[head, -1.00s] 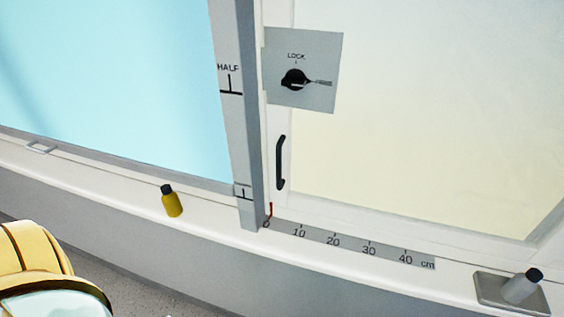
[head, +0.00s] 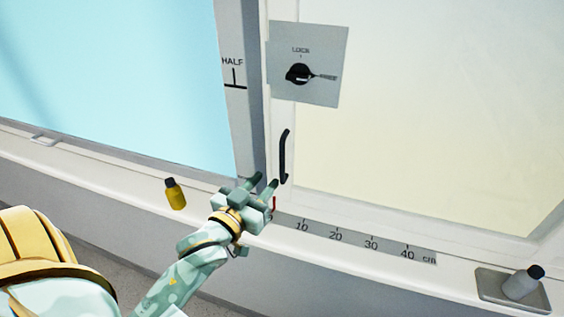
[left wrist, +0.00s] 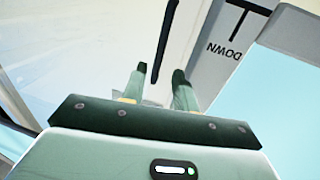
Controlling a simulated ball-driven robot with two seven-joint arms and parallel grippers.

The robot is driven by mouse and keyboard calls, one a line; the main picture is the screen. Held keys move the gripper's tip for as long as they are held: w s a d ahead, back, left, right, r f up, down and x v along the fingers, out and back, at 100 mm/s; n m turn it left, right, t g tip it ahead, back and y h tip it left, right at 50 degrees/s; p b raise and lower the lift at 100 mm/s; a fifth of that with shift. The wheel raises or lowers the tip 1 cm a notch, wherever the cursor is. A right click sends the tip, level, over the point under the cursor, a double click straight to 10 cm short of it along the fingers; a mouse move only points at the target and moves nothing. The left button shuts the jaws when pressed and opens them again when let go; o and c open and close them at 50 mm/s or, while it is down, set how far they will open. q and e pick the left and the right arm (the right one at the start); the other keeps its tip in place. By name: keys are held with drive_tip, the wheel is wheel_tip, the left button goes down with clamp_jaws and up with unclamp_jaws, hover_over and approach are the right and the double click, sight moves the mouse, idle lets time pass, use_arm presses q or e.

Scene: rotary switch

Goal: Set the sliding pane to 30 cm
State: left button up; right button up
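The sliding pane (head: 400,120) is cream-coloured in a white frame, with a black vertical handle (head: 284,156) near its left edge. A red pointer (head: 273,203) below the handle is at the left end of the cm scale (head: 354,241), near 0, partly behind my gripper. A rotary knob (head: 299,74) on a grey plate points right, away from LOCK. My left gripper (head: 262,182) is open and empty, with fingertips just below and left of the handle. The left wrist view shows the spread fingers (left wrist: 160,75) and the handle (left wrist: 165,42) beyond them. My right gripper is not in view.
A grey post marked HALF (head: 233,75) stands left of the pane, beside a blue pane (head: 120,80).

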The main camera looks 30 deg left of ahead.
sight(281, 164)
use_arm(q)
drive_tip(key=w, duration=0.8)
drive_tip(key=shift+w+a+b, duration=0.25)
drive_tip(key=shift+w+b, duration=0.05)
drive_tip(key=shift+w, duration=0.1)
clamp_jaws()
